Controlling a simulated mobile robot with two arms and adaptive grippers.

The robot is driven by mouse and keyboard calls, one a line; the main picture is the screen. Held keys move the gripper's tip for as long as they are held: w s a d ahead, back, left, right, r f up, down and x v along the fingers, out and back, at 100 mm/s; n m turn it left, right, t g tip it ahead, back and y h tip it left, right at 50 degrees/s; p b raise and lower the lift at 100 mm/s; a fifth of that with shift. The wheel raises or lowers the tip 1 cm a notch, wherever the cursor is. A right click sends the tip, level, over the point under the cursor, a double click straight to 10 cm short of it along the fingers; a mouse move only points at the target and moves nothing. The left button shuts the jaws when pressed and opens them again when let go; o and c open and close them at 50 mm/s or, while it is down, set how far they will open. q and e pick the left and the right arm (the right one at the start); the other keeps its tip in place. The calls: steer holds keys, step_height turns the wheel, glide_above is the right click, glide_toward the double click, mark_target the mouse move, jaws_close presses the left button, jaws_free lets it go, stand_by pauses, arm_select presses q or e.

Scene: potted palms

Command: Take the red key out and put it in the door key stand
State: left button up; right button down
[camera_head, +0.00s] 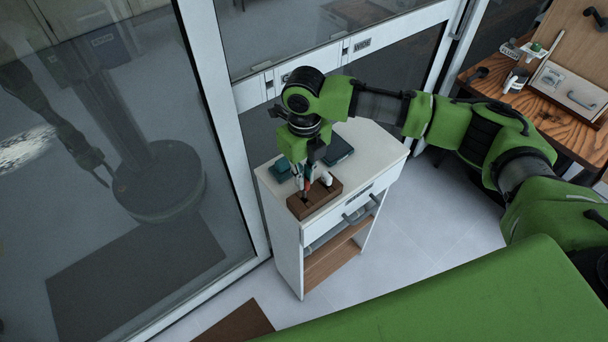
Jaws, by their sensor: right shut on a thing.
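A small red thing, likely the red key (308,185), shows between the fingertips of my right gripper (306,176). My right gripper points down over a brown wooden block (325,198) on the white cabinet and is shut on the red thing. The gripper and its wrist hide most of the key, and I cannot tell whether the key touches the block or is in one of its slots. A small white item (326,178) stands at the block. I cannot tell for sure whether this block is the door key stand. My left gripper is not in view.
The narrow white cabinet (385,160) stands against a glass door with a white frame (225,130). A teal item (281,171) and a dark flat item (338,149) lie on its top. A wooden table (540,105) is at right. Grey floor (440,235) is clear in front.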

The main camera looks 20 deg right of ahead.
steer(key=shift+f+b, duration=0.85)
steer(key=shift+f, duration=1.4)
steer(key=c, duration=2)
jaws_free()
steer(key=shift+r, duration=0.2)
step_height(320, 180, up, 12)
steer(key=shift+f, duration=0.15)
steer(key=shift+s+f, duration=0.1)
